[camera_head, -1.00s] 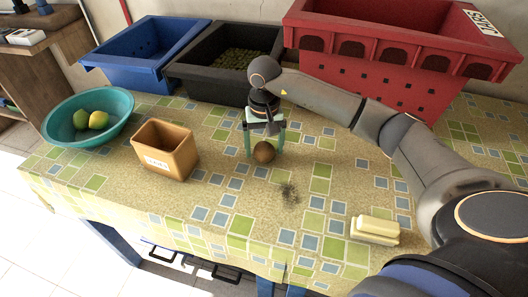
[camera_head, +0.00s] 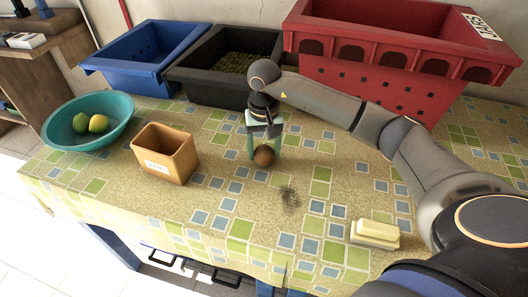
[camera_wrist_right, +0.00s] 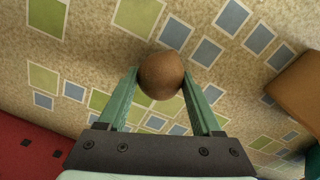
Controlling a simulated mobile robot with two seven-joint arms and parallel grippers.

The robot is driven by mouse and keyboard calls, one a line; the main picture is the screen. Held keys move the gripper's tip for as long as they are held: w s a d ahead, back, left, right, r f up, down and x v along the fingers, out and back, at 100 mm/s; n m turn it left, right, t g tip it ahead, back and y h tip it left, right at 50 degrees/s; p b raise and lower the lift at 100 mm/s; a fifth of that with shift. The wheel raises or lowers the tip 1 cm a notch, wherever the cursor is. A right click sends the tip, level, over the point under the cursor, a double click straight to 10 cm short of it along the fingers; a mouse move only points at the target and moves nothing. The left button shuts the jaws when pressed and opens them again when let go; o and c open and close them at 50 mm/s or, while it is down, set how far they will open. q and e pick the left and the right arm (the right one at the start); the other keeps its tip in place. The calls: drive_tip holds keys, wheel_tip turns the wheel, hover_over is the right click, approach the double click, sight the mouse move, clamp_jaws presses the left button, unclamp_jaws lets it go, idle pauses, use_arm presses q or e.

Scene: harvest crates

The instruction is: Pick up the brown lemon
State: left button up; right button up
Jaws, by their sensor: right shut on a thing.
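The brown lemon (camera_head: 264,156) is a round, dull brown fruit near the middle of the patterned table. My right gripper (camera_head: 265,150) reaches down over it with green fingers, and the fingers are shut on its two sides. In the right wrist view the brown lemon (camera_wrist_right: 161,75) sits between the two fingertips (camera_wrist_right: 160,84), with its far side sticking out past them. I cannot tell whether it touches the tablecloth. My left gripper is not in view.
A tan labelled box (camera_head: 148,167) stands left of the gripper. A teal bowl (camera_head: 60,142) holds two yellow-green fruits. Blue (camera_head: 130,77), black (camera_head: 195,86) and red (camera_head: 350,78) crates line the back. A pale yellow block (camera_head: 374,236) lies front right; a dark smudge (camera_head: 289,198) marks the cloth.

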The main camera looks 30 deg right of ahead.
sight(264, 148)
wheel_tip(264, 148, up, 3)
drive_tip(key=shift+r, duration=0.2)
drive_tip(key=a+r, duration=0.9)
drive_tip(key=a, duration=0.5)
drive_tip(key=shift+s+r, duration=0.25)
drive_tip(key=shift+s, duration=0.05)
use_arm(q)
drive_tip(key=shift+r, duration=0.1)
